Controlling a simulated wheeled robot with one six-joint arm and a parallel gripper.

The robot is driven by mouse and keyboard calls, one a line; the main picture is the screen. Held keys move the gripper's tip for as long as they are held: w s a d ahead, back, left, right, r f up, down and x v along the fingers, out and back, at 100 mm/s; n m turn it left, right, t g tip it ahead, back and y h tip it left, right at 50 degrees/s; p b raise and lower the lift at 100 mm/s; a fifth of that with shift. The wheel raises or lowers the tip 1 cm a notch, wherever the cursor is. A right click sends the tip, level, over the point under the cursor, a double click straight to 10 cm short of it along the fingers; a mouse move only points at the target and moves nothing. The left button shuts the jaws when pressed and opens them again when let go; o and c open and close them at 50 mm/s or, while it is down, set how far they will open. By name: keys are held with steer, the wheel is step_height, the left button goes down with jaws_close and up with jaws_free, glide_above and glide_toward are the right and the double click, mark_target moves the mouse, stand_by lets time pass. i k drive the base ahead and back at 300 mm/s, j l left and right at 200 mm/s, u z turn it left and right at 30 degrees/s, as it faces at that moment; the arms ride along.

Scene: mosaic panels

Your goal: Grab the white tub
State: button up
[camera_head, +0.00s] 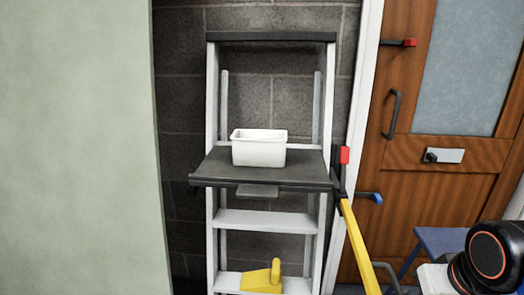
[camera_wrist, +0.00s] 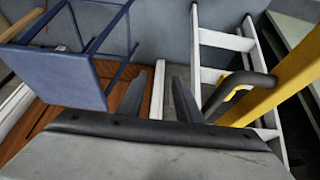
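The white tub (camera_head: 259,150) is a small, open-topped rectangular container. It stands upright on the dark platform (camera_head: 215,168) of a stepladder in the head view. I do not see the tub in the wrist view. My gripper (camera_wrist: 159,85) shows in the wrist view with its two dark fingers apart and nothing between them. It is well away from the tub, near a blue stool (camera_wrist: 60,60) and the ladder's lower part (camera_wrist: 222,40). My gripper's fingers are not visible in the head view, where part of my arm shows at the lower right.
A yellow pole (camera_head: 360,245) leans right of the ladder, beside a wooden door (camera_head: 425,190) with handles. A yellow object (camera_head: 262,279) rests on a low step. A pale green wall (camera_head: 80,150) fills the left. The space above the tub is clear below the ladder's top bar (camera_head: 270,37).

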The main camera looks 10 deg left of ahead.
mark_target(254, 148)
steer(key=l, duration=0.15)
steer(key=k+l+u, duration=0.35)
steer(key=k+u, duration=0.3)
steer(key=k+j+u, duration=0.15)
steer(key=k+u, duration=0.15)
steer(key=i+j+u, duration=0.2)
steer(key=i, duration=0.25)
steer(key=l, duration=0.05)
